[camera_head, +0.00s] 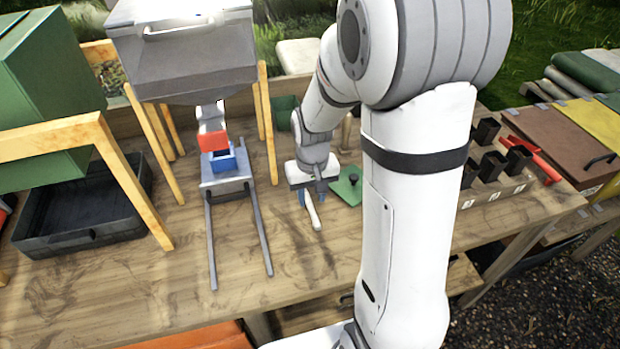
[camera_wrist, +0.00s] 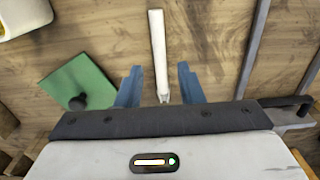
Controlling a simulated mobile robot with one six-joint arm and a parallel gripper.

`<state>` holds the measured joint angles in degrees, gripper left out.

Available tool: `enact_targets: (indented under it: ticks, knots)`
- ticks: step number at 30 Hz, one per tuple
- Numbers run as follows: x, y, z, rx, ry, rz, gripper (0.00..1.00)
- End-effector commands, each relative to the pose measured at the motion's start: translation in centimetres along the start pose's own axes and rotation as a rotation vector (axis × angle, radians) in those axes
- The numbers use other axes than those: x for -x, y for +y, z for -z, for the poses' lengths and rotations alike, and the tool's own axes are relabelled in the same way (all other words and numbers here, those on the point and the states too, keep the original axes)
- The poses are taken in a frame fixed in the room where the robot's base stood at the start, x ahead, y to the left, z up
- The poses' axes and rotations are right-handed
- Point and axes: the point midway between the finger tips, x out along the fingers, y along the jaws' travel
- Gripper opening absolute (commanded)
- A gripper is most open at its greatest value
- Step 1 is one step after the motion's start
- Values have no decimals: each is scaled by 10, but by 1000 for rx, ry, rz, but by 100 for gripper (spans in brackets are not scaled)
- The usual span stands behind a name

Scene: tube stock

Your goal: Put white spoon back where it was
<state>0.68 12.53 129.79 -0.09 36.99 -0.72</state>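The white spoon (camera_head: 314,214) lies on the wooden table (camera_head: 330,262) below my gripper (camera_head: 308,190). In the wrist view the spoon (camera_wrist: 158,45) is a long white shaft running up the picture. Its tapered near end reaches between the two blue fingers of my gripper (camera_wrist: 158,70). The fingers are open, with a gap on each side of the spoon. I cannot make out a spoon bowl. Whether the fingertips are level with the spoon is unclear.
A green plate with a black knob (camera_head: 348,187) lies close by on the right. Grey rails (camera_head: 211,245) with a blue bin (camera_head: 222,159) and a red block (camera_head: 212,141) stand left, under a grey hopper (camera_head: 185,50). A black tray (camera_head: 75,235) is farther left. The front table is clear.

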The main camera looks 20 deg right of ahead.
Motion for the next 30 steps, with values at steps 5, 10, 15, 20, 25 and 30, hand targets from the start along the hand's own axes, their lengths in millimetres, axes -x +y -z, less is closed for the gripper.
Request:
enact_targets:
  ticks: [5, 10, 15, 20, 25, 30]
  knots:
    - [39, 0, 1, -1, 6, 0, 34]
    - [61, 0, 0, -1, 3, 0, 34]
    - [75, 1, -5, -1, 11, 0, 34]
    - [98, 1, -28, -2, 58, 0, 34]
    - [125, 2, -66, -4, 130, 0, 34]
    - [142, 2, -104, -6, 195, -1, 34]
